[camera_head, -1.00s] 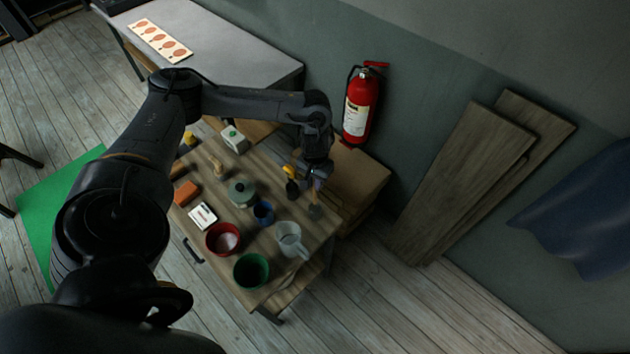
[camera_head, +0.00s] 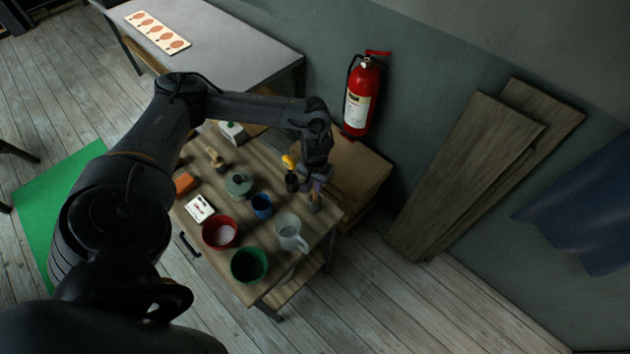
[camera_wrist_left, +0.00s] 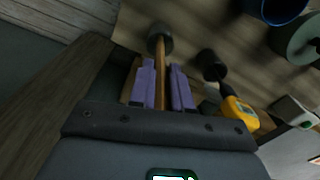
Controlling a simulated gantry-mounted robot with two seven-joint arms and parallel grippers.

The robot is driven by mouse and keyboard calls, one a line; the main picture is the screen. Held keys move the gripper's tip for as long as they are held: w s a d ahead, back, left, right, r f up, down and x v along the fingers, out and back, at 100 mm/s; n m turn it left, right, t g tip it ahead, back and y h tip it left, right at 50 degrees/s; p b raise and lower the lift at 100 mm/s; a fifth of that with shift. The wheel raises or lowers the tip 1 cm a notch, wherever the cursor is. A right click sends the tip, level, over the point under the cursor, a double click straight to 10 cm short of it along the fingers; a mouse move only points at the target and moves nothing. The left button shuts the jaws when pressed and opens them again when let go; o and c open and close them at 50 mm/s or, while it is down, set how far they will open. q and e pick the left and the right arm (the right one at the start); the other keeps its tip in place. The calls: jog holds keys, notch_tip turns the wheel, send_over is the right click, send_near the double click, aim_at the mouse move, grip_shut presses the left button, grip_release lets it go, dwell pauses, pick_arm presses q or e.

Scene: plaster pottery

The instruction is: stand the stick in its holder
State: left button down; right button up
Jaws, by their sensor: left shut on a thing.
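My left gripper (camera_head: 316,187), at the table's right side, is shut on the stick (camera_wrist_left: 161,90), a thin wooden rod between its purple fingers. The stick points down past the fingertips. Its lower end meets a short dark grey round piece (camera_wrist_left: 159,36), which also shows below the gripper in the head view (camera_head: 314,207). This piece looks like the holder, but I cannot tell whether the stick is inside it or only over it. My fingers partly hide the stick, and its upper end is not clear. My right gripper is not in view.
A yellow tool (camera_wrist_left: 240,113) stands at a dark cylinder (camera_wrist_left: 209,64) close beside the gripper. A grey jug (camera_head: 289,236), blue cup (camera_head: 262,207), lidded green pot (camera_head: 239,186), red bowl (camera_head: 220,233) and green bowl (camera_head: 249,266) stand nearby. A box (camera_head: 355,172) lies beyond the table edge.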

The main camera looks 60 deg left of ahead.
pick_arm(q)
jog(key=shift+f, duration=0.1)
jog(key=c, duration=1)
grip_release()
notch_tip(320, 180, up, 10)
jog(key=shift+f+p, duration=0.1)
jog(key=shift+p, duration=0.45)
jog(key=shift+r, duration=0.55)
jog(key=shift+f, duration=0.1)
